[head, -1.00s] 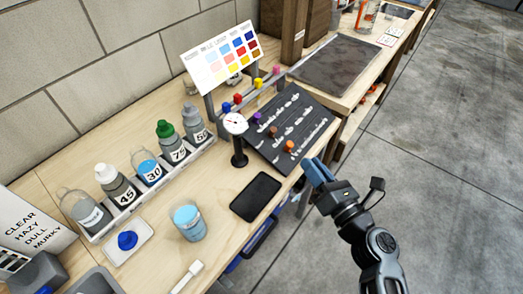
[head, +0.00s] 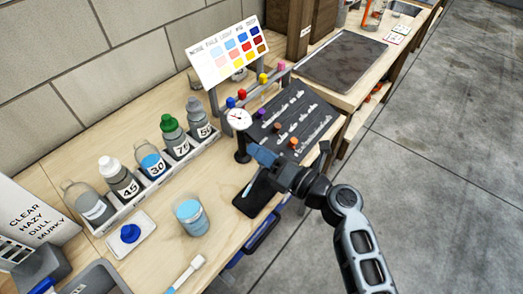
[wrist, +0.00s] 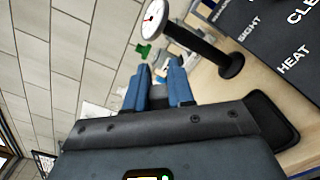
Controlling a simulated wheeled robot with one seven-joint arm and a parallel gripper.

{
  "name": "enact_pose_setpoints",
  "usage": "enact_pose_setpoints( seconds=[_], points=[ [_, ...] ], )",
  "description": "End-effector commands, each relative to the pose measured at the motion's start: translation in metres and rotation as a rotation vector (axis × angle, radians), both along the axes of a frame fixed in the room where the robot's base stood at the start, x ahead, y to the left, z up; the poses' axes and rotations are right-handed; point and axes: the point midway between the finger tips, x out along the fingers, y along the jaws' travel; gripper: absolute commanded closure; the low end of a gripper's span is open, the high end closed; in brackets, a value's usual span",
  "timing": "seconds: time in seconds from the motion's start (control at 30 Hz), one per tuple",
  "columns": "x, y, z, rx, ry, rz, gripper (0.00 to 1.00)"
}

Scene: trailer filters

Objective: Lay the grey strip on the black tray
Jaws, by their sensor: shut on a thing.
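The black tray (head: 240,205) lies flat at the front edge of the bench; its rounded edge also shows at the right of the wrist view (wrist: 278,118). My gripper (head: 262,155) is over the bench just beyond the tray, beside the dial gauge's stand. Its blue fingers (wrist: 160,75) are shut on a small greyish piece (wrist: 158,96), taken as the grey strip and mostly hidden by the fingers. A pale narrow streak shows on the tray; I cannot tell if it is a thing or a reflection.
The dial gauge (head: 238,119) on its black stand is close to my gripper. A black labelled board (head: 300,110) with coloured knobs lies behind. Several bottles stand in a white rack (head: 150,190).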

Motion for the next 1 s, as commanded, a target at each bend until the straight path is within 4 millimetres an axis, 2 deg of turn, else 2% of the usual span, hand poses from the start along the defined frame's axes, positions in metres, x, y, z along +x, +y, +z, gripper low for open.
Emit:
enact_pose_setpoints(
  seconds=[0.2,0.4,0.87,0.9,1.0],
  points=[
    [0.000,0.000,-0.024,-0.001,0.000,-0.001,1.00],
    [0.000,0.000,-0.040,-0.001,-0.001,-0.001,1.00],
    [0.000,0.000,-0.045,-0.001,-0.001,-0.001,1.00],
    [0.000,0.000,-0.045,-0.001,-0.001,-0.001,0.76],
    [0.000,0.000,-0.045,-0.001,-0.001,-0.001,0.66]
  ],
)
